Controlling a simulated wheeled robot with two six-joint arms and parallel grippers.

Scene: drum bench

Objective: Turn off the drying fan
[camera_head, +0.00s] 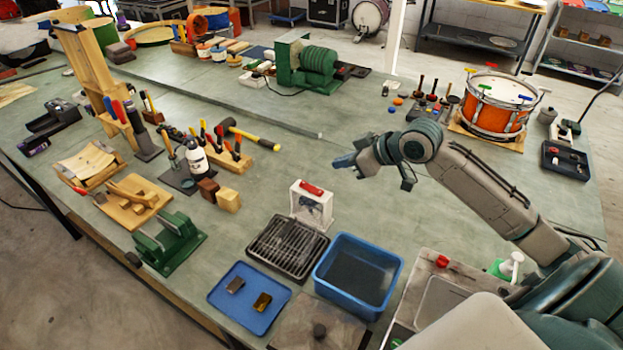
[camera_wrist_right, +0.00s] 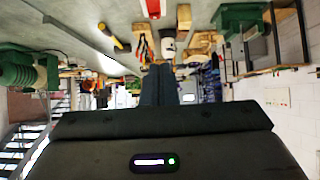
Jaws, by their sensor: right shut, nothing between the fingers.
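The drying fan (camera_head: 311,207) is a small white box unit standing upright at the back edge of a dark slatted rack. A red rocker or bar (camera_head: 311,188) lies along its top; whether it is on or off I cannot tell. A red bar at the top edge of the right wrist view (camera_wrist_right: 152,8) looks like the same part. My right gripper (camera_head: 343,161) is shut and empty, in the air beyond the fan and a little to its right, apart from it. Its dark fingers show in the wrist view (camera_wrist_right: 158,85). My left gripper does not show.
The slatted rack (camera_head: 288,246) and a blue basin (camera_head: 358,275) stand in front of the fan. An orange drum (camera_head: 494,112) stands at the right. Bench around the gripper is mostly clear.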

